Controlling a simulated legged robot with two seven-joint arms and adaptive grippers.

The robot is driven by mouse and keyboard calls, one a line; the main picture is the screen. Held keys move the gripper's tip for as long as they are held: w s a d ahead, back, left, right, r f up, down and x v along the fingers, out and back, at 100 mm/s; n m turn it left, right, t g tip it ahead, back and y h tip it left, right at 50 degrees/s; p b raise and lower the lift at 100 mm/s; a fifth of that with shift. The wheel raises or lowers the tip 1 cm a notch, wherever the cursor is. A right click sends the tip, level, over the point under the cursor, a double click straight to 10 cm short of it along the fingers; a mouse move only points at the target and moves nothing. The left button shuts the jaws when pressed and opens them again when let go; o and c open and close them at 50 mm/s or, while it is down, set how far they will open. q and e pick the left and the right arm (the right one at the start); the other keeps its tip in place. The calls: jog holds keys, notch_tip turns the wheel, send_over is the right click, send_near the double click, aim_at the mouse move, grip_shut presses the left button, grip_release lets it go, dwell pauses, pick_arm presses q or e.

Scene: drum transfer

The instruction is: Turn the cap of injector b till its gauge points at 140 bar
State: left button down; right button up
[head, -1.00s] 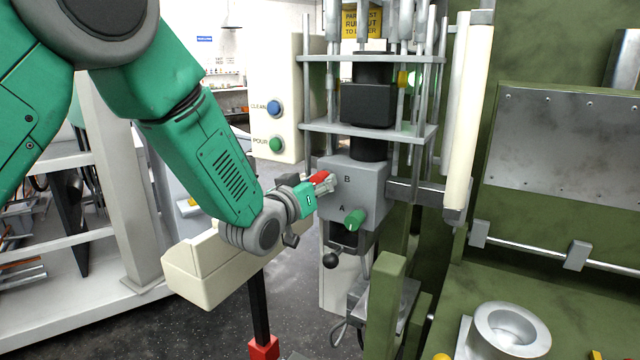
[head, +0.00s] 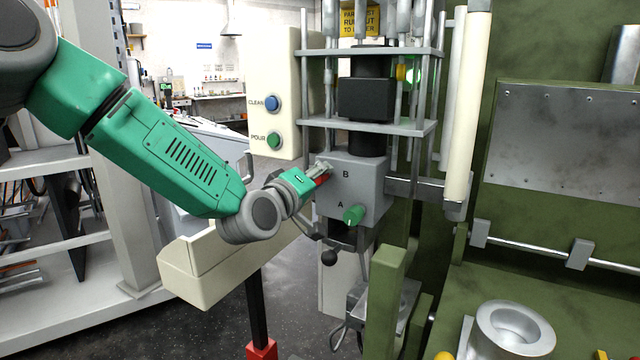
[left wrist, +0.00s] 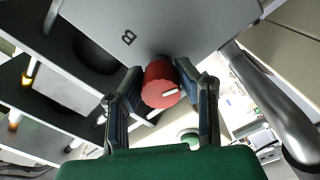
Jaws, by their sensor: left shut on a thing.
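The grey injector block (head: 361,183) carries the letters B and A on its front. In the head view only a sliver of the red cap (head: 321,181) shows by the fingers. The green cap of injector A (head: 354,215) is below and to the right, free. I cannot make out a gauge reading. My right gripper is not in view.
A cream panel with a blue CLEAN button (head: 272,103) and a green POUR button (head: 273,141) stands left above the gripper. A black ball-ended lever (head: 329,257) hangs below the block. A cream trough (head: 205,272) lies under my left arm.

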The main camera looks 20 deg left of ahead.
pick_arm(q)
jog(key=shift+a+f+n, duration=0.1)
jog(key=shift+a+n, duration=0.05)
jog(key=shift+n, duration=0.55)
jog(key=shift+n+b, duration=0.3)
jog(key=shift+b, duration=0.05)
jog(key=c, duration=1.4)
grip_release()
jog(key=shift+o, duration=1)
jog(key=shift+a, duration=0.1)
jog(key=shift+s, duration=0.2)
jog(key=v, duration=1.1)
jog(key=shift+s+a, duration=0.2)
